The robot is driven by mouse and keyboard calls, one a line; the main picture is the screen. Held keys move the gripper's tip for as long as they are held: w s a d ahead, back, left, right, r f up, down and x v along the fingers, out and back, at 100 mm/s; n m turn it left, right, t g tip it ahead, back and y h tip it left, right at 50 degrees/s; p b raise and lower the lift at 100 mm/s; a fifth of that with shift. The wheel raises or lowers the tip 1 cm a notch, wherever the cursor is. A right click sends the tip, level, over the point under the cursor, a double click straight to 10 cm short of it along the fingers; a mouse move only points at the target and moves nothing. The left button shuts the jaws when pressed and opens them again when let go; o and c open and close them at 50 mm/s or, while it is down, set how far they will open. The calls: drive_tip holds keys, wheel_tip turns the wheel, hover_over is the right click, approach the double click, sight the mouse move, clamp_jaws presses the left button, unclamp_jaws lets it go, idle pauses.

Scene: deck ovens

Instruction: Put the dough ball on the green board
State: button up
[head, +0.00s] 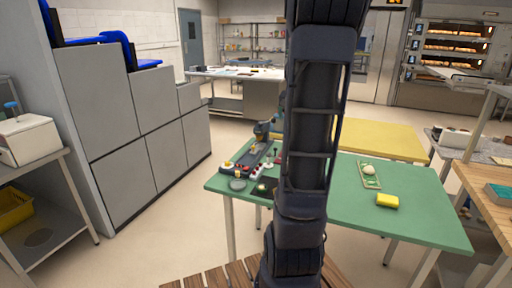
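A small pale round thing (369,170), which looks like the dough ball, shows on the right half of the green table. It appears to lie on or just over a narrow green board (372,184) with a lighter edge. At this size I cannot tell whether it touches the board. My dark arm rises through the middle of the head view and leaves it at the top. My gripper is not clearly visible anywhere, so I cannot see whether it holds anything.
My arm hides the table's middle. A yellow table (375,138) stands behind; grey cabinets (150,125) stand left. The table's front right is clear.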

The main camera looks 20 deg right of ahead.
drive_tip(key=s+a+n+t+y, duration=0.1)
drive_tip(key=s+a+n, duration=0.7)
drive_tip(key=s+a, duration=1.3)
drive_tip(key=a+r, duration=0.1)
drive_tip(key=a, duration=0.3)
drive_tip(key=shift+s+a+n+y, duration=0.2)
drive_tip(key=shift+s+n+y, duration=0.05)
drive_tip(key=shift+n+y, duration=0.15)
